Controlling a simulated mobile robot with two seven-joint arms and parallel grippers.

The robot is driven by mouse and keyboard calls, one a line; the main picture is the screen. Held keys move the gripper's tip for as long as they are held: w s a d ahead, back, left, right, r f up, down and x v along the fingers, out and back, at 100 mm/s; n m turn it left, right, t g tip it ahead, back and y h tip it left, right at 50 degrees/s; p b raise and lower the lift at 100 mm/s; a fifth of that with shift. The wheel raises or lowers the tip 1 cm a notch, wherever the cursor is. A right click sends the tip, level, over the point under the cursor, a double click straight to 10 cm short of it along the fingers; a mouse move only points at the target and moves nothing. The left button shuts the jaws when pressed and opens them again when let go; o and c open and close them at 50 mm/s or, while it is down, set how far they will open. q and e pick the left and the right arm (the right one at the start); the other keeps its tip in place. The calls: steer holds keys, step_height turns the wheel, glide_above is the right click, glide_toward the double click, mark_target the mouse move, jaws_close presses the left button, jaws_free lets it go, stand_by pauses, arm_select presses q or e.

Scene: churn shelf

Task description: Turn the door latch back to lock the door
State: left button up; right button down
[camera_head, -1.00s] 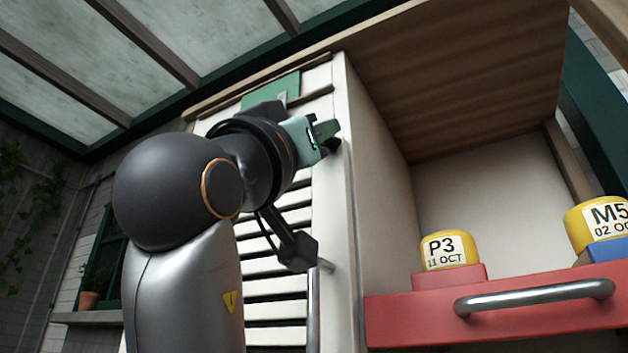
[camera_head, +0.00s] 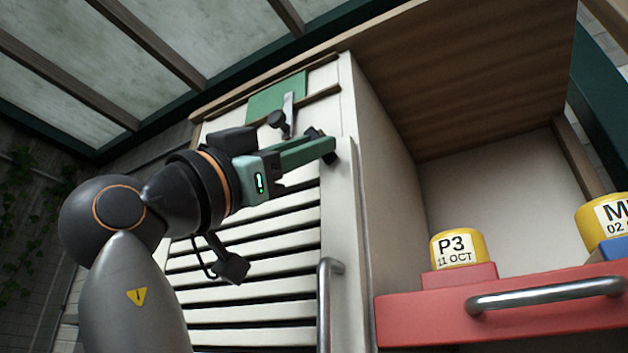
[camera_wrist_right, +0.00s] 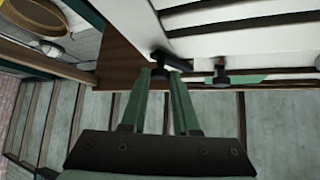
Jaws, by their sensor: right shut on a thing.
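The door is a tall white slatted panel (camera_head: 250,262) with a vertical metal handle (camera_head: 326,300) at its right edge. My right gripper (camera_head: 326,147) is at the upper right edge of the door, its green fingers pointing right. Its fingertips are shut on the dark door latch (camera_head: 312,132), mostly hidden behind the fingers in the head view. In the right wrist view the latch's dark bar (camera_wrist_right: 186,62) runs right from the dark knob between my fingertips (camera_wrist_right: 163,76). The latch's exact angle is hard to tell. My left gripper is not in view.
Just above the gripper, a green plate (camera_head: 263,103) carries a grey lever with a black knob (camera_head: 278,118). Right of the door is an open compartment with a red drawer (camera_head: 420,318), its metal handle (camera_head: 545,292) and yellow labelled jars (camera_head: 458,236).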

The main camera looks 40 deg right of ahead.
steer(key=shift+w+a+f+m+g+y, duration=0.1)
steer(key=shift+w+m+g+y, duration=0.15)
steer(key=shift+m+g, duration=0.6)
steer(key=shift+w+a+m+g+y, duration=0.1)
steer(key=shift+w+m+g+y, duration=0.15)
steer(key=shift+m+g, duration=0.6)
steer(key=shift+m, duration=0.4)
steer(key=c, duration=0.7)
jaws_free()
steer(key=v, duration=1.2)
steer(key=shift+a+f, duration=0.1)
steer(key=shift+a, duration=0.2)
